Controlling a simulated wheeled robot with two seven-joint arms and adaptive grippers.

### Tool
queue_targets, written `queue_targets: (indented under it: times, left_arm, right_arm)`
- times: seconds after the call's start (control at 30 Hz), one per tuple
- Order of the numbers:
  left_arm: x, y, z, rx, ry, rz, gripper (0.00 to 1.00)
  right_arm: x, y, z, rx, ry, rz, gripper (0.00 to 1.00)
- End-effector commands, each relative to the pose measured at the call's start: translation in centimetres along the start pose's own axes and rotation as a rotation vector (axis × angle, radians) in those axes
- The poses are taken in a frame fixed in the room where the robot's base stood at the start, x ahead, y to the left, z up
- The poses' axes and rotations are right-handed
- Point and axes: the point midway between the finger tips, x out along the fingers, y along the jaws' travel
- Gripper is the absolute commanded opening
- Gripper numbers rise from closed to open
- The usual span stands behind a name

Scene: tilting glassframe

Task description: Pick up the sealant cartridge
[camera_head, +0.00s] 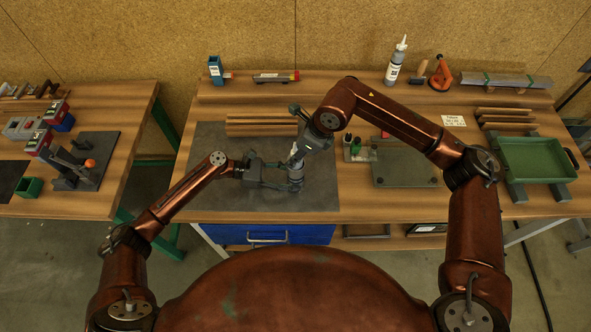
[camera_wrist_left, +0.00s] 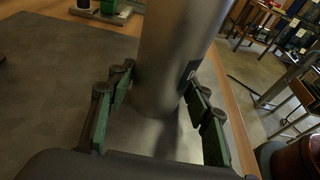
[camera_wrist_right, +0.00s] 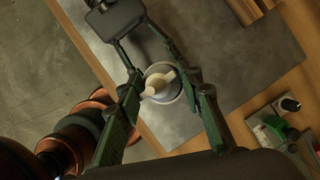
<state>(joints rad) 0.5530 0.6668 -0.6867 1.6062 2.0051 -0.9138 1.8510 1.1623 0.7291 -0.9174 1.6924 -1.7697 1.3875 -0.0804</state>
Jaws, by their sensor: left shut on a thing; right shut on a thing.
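The sealant cartridge (camera_head: 295,187) is a grey cylinder with a pale nozzle, upright over the dark mat at the middle of the bench. My left gripper (camera_head: 284,178) reaches it from the left and is shut on its body. In the left wrist view the cartridge (camera_wrist_left: 175,60) stands between green-padded fingers (camera_wrist_left: 155,110). My right gripper (camera_head: 299,160) comes from above and is shut on its upper part. In the right wrist view the cartridge (camera_wrist_right: 176,96) shows from its nozzle end, between the fingers (camera_wrist_right: 162,80). Whether its base touches the mat is hard to tell.
The mat's left part is clear.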

Motion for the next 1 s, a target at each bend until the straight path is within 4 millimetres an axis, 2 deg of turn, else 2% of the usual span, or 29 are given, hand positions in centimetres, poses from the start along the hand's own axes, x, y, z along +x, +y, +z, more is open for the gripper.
queue_targets:
  times: [0.1, 0.63, 0.77, 1.0]
  left_arm:
    - [0.0, 0.0, 0.0, 0.0, 0.0, 0.0, 0.33]
    - [0.0, 0.0, 0.0, 0.0, 0.0, 0.0, 0.33]
    - [0.0, 0.0, 0.0, 0.0, 0.001, 0.0, 0.33]
    - [0.0, 0.0, 0.0, 0.0, 0.001, 0.0, 0.33]
  right_arm:
    - [0.0, 0.0, 0.0, 0.0, 0.0, 0.0, 0.0]
    - [-0.4, -0.1, 0.2, -0.001, -0.002, -0.002, 0.0]
    - [-1.9, -0.1, 0.9, -0.002, -0.004, -0.003, 0.0]
    - [-6.3, -0.1, 2.7, -0.001, -0.003, -0.004, 0.0]
